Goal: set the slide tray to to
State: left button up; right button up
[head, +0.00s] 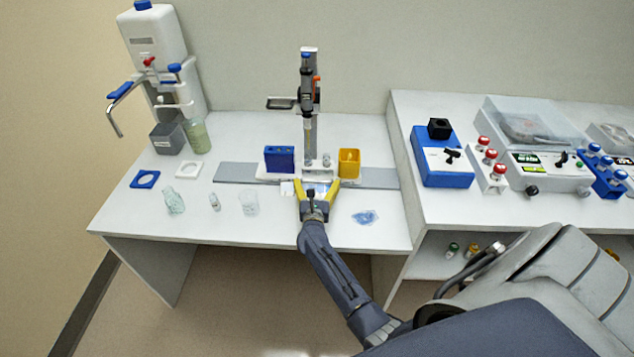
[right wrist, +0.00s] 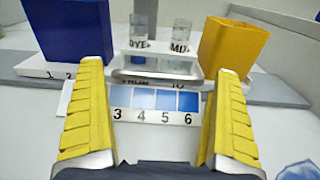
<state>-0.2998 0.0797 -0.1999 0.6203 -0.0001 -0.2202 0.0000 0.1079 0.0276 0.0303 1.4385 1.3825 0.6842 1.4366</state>
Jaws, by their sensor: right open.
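The slide tray (head: 268,176) is a white carriage on a long grey rail (head: 378,178). It carries a blue box (head: 280,159) at left, two small clear vials in the middle marked DYE and what reads as MID, and a yellow box (head: 349,162) at right. In the right wrist view a pale handle bar (right wrist: 160,78) crosses the tray's front, above a blue-and-white strip (right wrist: 155,104) numbered 3 to 6. My right gripper (head: 317,187) is open, its yellow fingers on either side of this bar; contact is unclear. Lettering below the bar is partly hidden. My left gripper is out of view.
A dispenser stand (head: 307,100) rises behind the tray. Small glassware (head: 249,203) stands left of my right gripper, and a crumpled blue piece (head: 365,217) lies to its right. A higher bench at right holds a blue device (head: 440,168) and button boxes.

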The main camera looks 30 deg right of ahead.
jog(key=shift+w+d, duration=0.35)
jog(key=shift+w, duration=0.15)
jog(key=shift+c, duration=0.6)
